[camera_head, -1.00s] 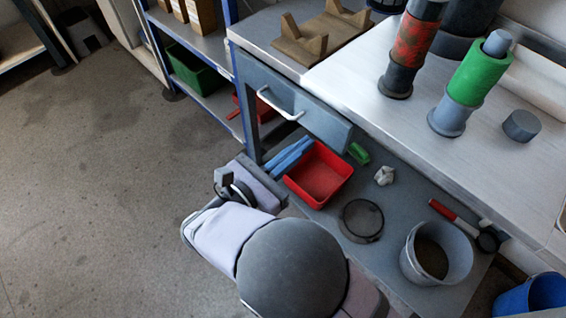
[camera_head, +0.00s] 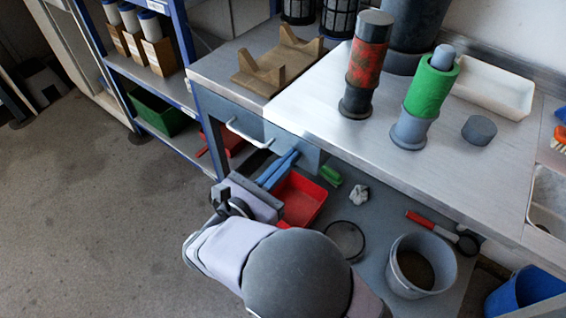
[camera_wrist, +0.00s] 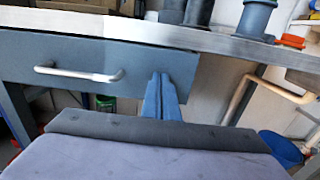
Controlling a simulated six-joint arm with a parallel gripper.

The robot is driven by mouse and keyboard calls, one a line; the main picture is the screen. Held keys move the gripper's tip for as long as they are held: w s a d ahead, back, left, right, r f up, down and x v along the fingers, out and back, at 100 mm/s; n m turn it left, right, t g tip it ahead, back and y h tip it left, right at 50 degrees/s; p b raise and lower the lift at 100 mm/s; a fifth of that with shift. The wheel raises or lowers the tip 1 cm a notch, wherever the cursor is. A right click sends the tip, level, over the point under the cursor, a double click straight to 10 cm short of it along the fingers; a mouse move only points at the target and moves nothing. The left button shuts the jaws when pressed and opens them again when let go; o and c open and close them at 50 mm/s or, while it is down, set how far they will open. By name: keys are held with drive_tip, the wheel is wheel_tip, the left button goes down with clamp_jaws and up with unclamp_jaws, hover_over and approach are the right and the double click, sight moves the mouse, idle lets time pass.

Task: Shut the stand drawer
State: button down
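The stand drawer (camera_head: 285,146) has a blue-grey front with a pale bar handle (camera_head: 248,134), under the left end of the steel-topped bench. Its front and handle (camera_wrist: 80,73) also show in the wrist view. No drawer interior shows, and I cannot tell whether it is fully in. My gripper (camera_head: 291,156) has two blue fingers close together with nothing visible between them. It is below the drawer front's right part in the head view. In the wrist view the fingertips (camera_wrist: 161,76) overlap the drawer front near its right end, right of the handle. Contact cannot be made out.
The bench top (camera_head: 350,135) carries a wooden cradle (camera_head: 277,62), a red-and-black cylinder (camera_head: 368,60) and a green-sleeved cylinder (camera_head: 430,90). A lower shelf holds a red bin (camera_head: 300,200) and a grey bucket (camera_head: 420,262). A blue-framed rack (camera_head: 150,85) stands left; floor there is clear.

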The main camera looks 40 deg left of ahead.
drive_tip(key=shift+w+r, duration=0.15)
drive_tip(key=shift+w, duration=0.5)
drive_tip(key=shift+s, duration=0.1)
drive_tip(key=s+p, duration=0.2)
drive_tip(key=s, duration=1.2)
drive_tip(key=shift+s, duration=0.2)
